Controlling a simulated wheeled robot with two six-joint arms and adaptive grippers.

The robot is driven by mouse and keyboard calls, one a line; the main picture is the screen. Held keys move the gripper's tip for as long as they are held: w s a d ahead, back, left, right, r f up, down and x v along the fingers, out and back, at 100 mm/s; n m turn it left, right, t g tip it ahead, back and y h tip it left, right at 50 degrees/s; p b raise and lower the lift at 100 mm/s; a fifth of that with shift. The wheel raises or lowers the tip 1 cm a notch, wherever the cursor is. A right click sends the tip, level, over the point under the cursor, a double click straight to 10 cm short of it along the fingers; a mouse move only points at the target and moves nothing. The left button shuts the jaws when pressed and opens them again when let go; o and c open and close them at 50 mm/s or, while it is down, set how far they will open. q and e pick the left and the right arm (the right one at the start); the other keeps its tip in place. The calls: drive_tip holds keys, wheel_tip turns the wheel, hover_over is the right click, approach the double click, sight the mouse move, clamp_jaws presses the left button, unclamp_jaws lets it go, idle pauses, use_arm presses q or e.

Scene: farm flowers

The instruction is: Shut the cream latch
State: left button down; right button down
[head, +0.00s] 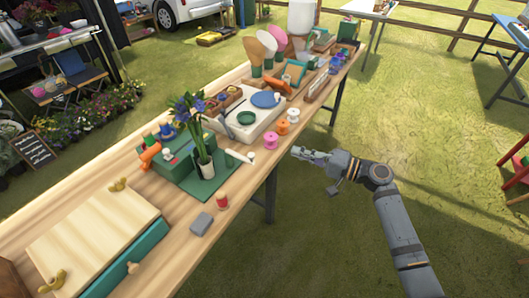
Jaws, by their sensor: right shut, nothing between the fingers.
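I cannot tell for sure which part is the cream latch. A low box with a pale wooden lid (85,235) and green side stands at the table's near left. Two tan curved pieces lie on its lid, one at the far edge (118,185) and one at the near left corner (52,281). A cream knob (133,268) sits on its green front. A thin white piece (238,156) with a round end lies beside the flower vase. My right gripper (298,153) is shut and empty, just off the table's right edge, far from the box. My left gripper is out of view.
The wooden table (175,235) runs from near left to far right. A vase of purple flowers (204,165), a grey block (201,224), a red spool (222,202) and a white board (245,115) with blue and green discs crowd its middle. Grass is open at right.

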drive_tip(key=w+a+f+p, duration=0.1)
drive_tip(key=w+a+p, duration=0.1)
drive_tip(key=a, duration=0.8)
drive_tip(key=shift+a+p, duration=0.35)
drive_tip(key=shift+p, duration=0.55)
